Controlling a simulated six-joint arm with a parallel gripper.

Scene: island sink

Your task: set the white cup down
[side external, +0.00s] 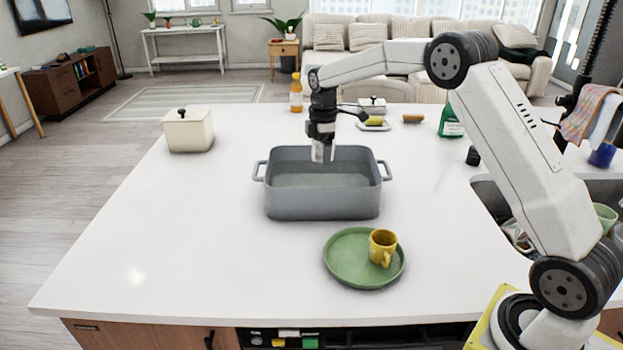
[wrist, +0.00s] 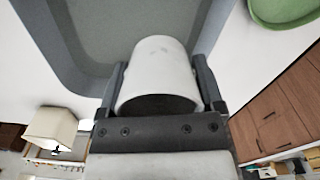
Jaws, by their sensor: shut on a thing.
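The white cup (wrist: 156,75) is between the two fingers of my gripper (wrist: 160,85) in the wrist view, and the fingers are shut on it. In the side view my gripper (side external: 322,148) points down over the grey roasting pan (side external: 322,203), with the cup (side external: 318,154) partly showing at its tip. The cup appears at about the height of the pan's rim. I cannot tell whether it touches the pan. The pan also fills the upper part of the wrist view (wrist: 95,45).
A green plate (side external: 340,262) with a yellow mug (side external: 383,247) sits in front of the pan. A cream canister (side external: 188,131) stands at back left. A bottle (side external: 296,93), a sponge dish (side external: 373,125) and a green bottle (side external: 451,120) stand behind. The left counter is clear.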

